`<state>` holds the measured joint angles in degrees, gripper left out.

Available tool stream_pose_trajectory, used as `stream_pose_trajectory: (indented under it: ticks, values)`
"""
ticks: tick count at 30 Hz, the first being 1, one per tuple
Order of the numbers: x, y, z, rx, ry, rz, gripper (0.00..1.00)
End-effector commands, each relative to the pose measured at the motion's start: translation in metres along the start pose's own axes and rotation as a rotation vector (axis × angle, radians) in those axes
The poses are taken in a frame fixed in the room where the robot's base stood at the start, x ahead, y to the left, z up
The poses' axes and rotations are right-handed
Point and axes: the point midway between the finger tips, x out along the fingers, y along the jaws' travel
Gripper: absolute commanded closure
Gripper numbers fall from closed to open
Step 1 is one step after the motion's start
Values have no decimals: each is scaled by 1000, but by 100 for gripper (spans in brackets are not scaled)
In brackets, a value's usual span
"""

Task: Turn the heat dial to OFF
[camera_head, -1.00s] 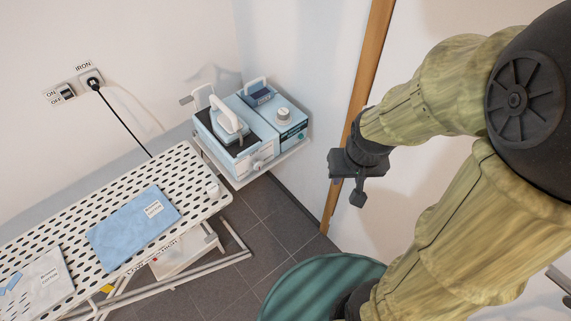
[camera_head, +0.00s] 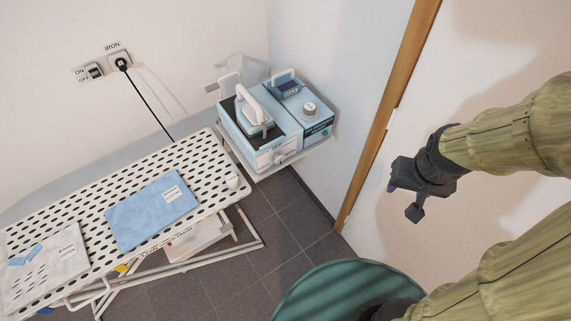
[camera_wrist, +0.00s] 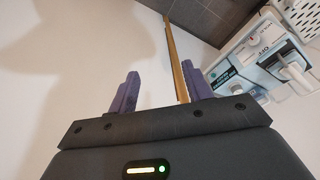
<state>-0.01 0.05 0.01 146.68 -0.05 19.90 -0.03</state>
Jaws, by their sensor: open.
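The iron (camera_head: 254,110) rests on the station's left part. My gripper (camera_head: 404,200) is to the right of the station, in front of the white wall, well apart from the dial. In the wrist view my gripper's two purple fingers (camera_wrist: 160,92) are apart with nothing between them. The station (camera_wrist: 250,62) shows there at the upper right, turned on its side. The dial's setting is too small to read.
The ironing board (camera_head: 215,160) at left holds a blue cloth (camera_head: 150,211) and a pale cloth (camera_head: 45,262). A wall switch and socket (camera_head: 120,60) feed a black cord. A wooden post (camera_head: 385,115) stands between station and gripper. A green round surface (camera_head: 335,285) is below.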

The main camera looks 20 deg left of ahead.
Motion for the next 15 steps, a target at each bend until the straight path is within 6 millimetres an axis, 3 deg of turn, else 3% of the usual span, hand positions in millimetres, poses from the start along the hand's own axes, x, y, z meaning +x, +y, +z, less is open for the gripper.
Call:
stream_pose_trajectory:
  ticks: [5, 11, 15]
  values:
    - [28, -2, -8, -62, 37, 7, 41]
    - [105, -15, -35, -264, 172, -3, 41]
    - [163, -37, -52, -431, 298, -50, 41]
